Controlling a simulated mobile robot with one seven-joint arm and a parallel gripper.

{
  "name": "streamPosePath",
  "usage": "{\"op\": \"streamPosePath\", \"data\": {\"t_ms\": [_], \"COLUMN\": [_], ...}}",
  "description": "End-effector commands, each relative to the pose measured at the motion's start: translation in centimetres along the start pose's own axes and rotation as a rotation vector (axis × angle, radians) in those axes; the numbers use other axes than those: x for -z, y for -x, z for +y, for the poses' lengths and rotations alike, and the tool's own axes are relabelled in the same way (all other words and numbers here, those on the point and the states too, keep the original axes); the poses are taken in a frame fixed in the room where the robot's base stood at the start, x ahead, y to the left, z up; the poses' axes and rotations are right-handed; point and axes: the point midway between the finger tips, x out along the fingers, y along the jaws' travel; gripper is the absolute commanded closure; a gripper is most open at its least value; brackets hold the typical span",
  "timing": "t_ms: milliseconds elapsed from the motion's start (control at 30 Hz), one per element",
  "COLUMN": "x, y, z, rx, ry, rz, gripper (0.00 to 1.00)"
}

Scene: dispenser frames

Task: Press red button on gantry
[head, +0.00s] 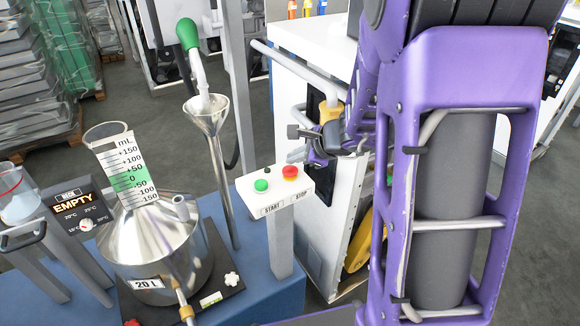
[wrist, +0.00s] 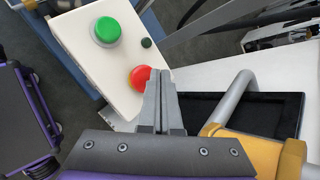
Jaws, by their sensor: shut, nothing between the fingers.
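The red button (head: 290,173) sits at the right end of a white control box (head: 272,197) on a post, above the word STOP. A green button (head: 261,185) is to its left, above START. In the wrist view the red button (wrist: 140,76) lies just left of my fingertips (wrist: 161,75), and the green button (wrist: 106,31) is farther up and left. My gripper (head: 292,131) is shut and empty. In the head view it shows above the red button, with a visible gap. Part of my gripper is hidden behind my purple arm.
A steel 20 L vessel (head: 155,245) with a gauge stands left of the post. A white cabinet (head: 310,215) with a grey rail (head: 290,66) is beside my gripper. A small dark knob (head: 267,170) is on the box.

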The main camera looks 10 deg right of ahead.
Motion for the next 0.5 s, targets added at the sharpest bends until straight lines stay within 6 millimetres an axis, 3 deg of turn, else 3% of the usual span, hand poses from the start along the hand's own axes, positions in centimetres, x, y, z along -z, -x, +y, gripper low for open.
{"op": "streamPosePath", "data": {"t_ms": [267,500], "x": [-0.2,-1.4], "y": [0.3,2.0], "z": [-0.2,-1.5], "rx": [0.0,0.001], "ry": [0.0,0.0], "rz": [0.0,0.0], "gripper": [1.0,1.0]}}
